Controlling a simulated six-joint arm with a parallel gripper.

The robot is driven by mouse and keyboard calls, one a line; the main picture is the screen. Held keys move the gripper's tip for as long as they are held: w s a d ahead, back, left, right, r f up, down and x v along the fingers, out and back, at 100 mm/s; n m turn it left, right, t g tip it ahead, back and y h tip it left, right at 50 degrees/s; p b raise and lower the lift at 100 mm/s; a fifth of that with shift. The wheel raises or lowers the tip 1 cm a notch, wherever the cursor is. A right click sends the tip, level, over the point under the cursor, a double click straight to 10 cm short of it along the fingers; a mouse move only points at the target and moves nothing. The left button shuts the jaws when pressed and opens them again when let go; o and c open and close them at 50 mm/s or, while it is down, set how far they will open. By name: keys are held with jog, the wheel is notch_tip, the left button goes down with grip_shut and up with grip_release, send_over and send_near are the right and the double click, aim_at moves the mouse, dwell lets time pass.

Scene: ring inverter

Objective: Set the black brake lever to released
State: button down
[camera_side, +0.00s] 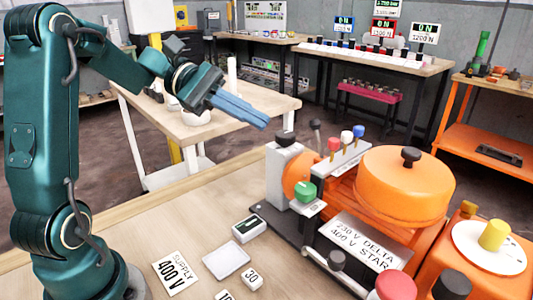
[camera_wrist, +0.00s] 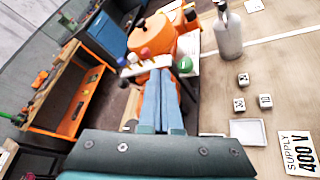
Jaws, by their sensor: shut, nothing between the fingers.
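My gripper (camera_side: 264,124) is shut and empty, held in the air to the upper left of the orange machine (camera_side: 402,190). Its blue fingers also show together in the wrist view (camera_wrist: 161,75), pointing toward the machine. A thin dark-knobbed lever (camera_side: 316,126) stands upright behind the machine's left end. A black knob (camera_side: 285,138) tops the grey block there, just beyond my fingertips.
Red (camera_side: 334,145), white (camera_side: 346,137) and blue (camera_side: 358,132) knobbed posts stand close together on the machine. A green knob (camera_side: 306,190) is below them. A "SUPPLY 400 V" card (camera_side: 177,274) and a white tray (camera_side: 227,259) lie on the bench.

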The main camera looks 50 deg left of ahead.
jog(key=w+d+r+n+y, duration=0.15)
jog(key=r+n+y, duration=0.4)
jog(key=n, duration=1.15)
jog(key=d+r+n+y, duration=0.3)
jog(key=r+n+y, duration=0.25)
jog(key=n, duration=1.05)
send_over(318, 140)
jog(key=s, duration=0.2)
notch_tip(318, 140, down, 11)
jog(key=shift+s+a+r, duration=0.15)
jog(key=shift+a, duration=0.2)
